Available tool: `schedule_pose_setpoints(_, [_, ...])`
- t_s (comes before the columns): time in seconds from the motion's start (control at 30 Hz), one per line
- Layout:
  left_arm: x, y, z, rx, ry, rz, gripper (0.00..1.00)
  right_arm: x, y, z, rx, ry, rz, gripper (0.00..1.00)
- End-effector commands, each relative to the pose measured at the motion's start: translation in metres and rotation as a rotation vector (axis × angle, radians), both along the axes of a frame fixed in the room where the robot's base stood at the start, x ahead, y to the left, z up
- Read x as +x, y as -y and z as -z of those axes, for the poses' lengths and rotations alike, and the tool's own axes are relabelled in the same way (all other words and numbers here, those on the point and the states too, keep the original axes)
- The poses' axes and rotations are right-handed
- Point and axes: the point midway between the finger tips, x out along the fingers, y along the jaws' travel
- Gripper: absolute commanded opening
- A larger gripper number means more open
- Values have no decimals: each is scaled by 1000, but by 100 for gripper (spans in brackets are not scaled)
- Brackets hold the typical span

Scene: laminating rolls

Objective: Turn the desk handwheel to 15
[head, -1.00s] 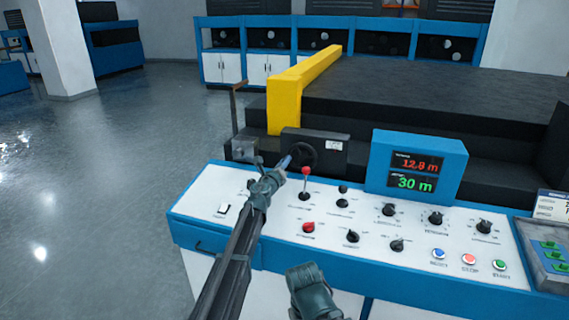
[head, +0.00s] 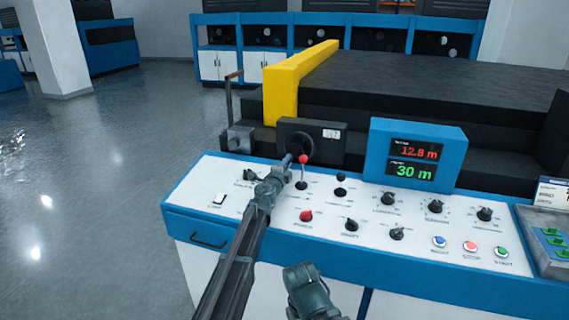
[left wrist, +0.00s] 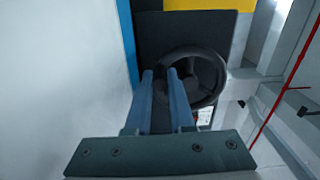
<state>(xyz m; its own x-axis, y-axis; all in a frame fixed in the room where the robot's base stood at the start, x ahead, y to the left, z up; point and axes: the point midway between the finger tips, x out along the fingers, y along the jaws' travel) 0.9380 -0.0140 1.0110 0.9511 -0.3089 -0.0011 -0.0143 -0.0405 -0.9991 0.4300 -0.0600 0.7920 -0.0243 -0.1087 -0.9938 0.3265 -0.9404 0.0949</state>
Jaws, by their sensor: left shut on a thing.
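The black handwheel (head: 302,147) is on the front of a dark box (head: 334,147) behind the desk's back edge. My left gripper (head: 289,160) reaches over the desk to the wheel's left side and is shut on its rim. In the left wrist view, the blue-grey fingers (left wrist: 162,85) lie at the left part of the handwheel (left wrist: 223,80); their exact contact is hard to make out. A small white label or counter (head: 332,134) on the box is too small to read.
The white desk panel (head: 265,225) carries several knobs and buttons. A blue display (head: 415,161) reads 12.8 m in red and 30 m in green. A yellow guard (head: 283,95) rises behind the wheel.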

Motion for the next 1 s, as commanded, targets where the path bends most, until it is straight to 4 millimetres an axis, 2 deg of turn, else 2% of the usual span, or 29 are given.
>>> schedule_pose_setpoints(0.5, [-7,19,8,-385,-125,0,0,0,0,8,0,0,0,0])
schedule_pose_setpoints(1.0, [-9,26,9,-517,-167,0,0,0,0,9,0,0,0,0])
